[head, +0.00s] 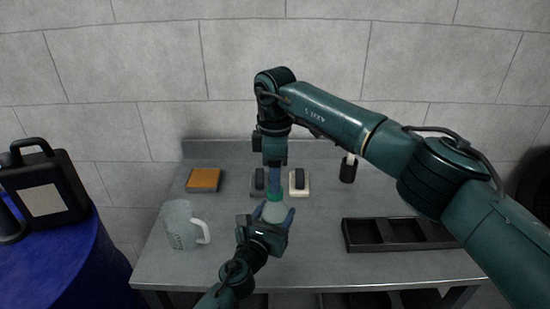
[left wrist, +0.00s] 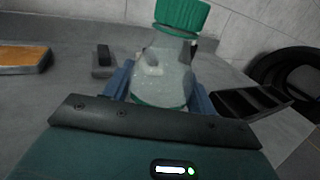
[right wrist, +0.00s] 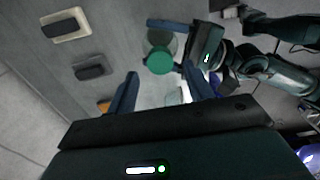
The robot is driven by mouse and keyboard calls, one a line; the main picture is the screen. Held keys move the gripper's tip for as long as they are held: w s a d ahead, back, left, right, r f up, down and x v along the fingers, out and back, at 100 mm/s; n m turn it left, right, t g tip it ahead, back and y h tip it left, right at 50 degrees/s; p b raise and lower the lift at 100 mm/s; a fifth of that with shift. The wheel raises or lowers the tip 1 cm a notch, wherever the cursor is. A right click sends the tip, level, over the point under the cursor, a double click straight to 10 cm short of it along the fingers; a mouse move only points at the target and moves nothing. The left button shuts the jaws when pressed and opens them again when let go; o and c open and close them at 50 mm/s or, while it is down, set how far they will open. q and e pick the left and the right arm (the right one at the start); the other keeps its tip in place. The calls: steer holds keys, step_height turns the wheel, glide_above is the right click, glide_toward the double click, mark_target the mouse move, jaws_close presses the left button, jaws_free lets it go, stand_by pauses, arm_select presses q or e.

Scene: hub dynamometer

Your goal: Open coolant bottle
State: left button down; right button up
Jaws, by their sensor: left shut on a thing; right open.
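The coolant bottle (left wrist: 163,72) is a small translucent bottle with a ribbed green cap (left wrist: 182,16), which is on its neck. The bottle stands near the middle of the table, and its body also shows in the head view (head: 273,213). My left gripper (head: 273,214) is shut on the bottle's body, one blue finger on each side. My right gripper (head: 274,187) points down just above the cap, open. In the right wrist view the green cap (right wrist: 159,60) lies beyond the open fingertips, roughly between them; I cannot tell whether they touch it.
A pitcher (head: 183,226) stands at the left of the metal table (head: 320,270). Behind the bottle are an orange-topped block (head: 204,179), a dark eraser-like block (head: 258,181) and a white-based one (head: 299,182). A dark cup (head: 348,170) and a black compartment tray (head: 398,233) are right.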

steer(key=shift+f, duration=1.8)
steer(key=shift+c, duration=0.4)
